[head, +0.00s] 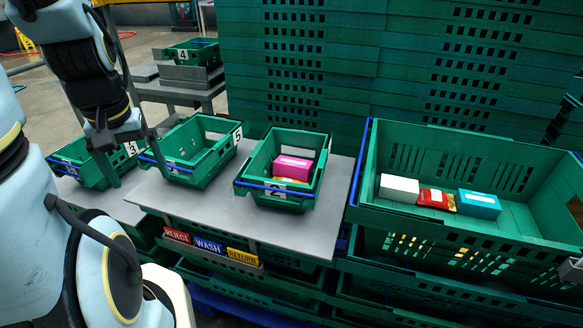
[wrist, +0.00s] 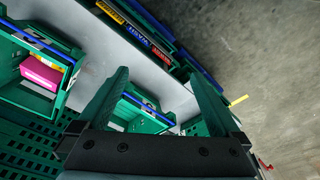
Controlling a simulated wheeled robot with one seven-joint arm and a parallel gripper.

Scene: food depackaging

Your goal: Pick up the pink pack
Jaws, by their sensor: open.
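The pink pack (head: 292,167) is a small box in the green crate marked 2 (head: 265,160), at the middle of the grey table. A yellow item (head: 286,181) lies beside or under its near side. The pink pack also shows at the left of the wrist view (wrist: 40,72), inside its crate. My gripper (head: 130,166) is open and empty, with its fingers pointing down near crates 3 and 5, well to the left of the pack. In the wrist view its two fingers (wrist: 158,76) stand apart with no pack between them.
Crate 5 (head: 220,164) and crate 3 (head: 101,180) stand to the left of crate 2. A large green crate (head: 460,228) at right holds white, red and blue packs. Tall crate stacks (head: 300,60) rise behind. Crate 4 (head: 192,52) is on a far table.

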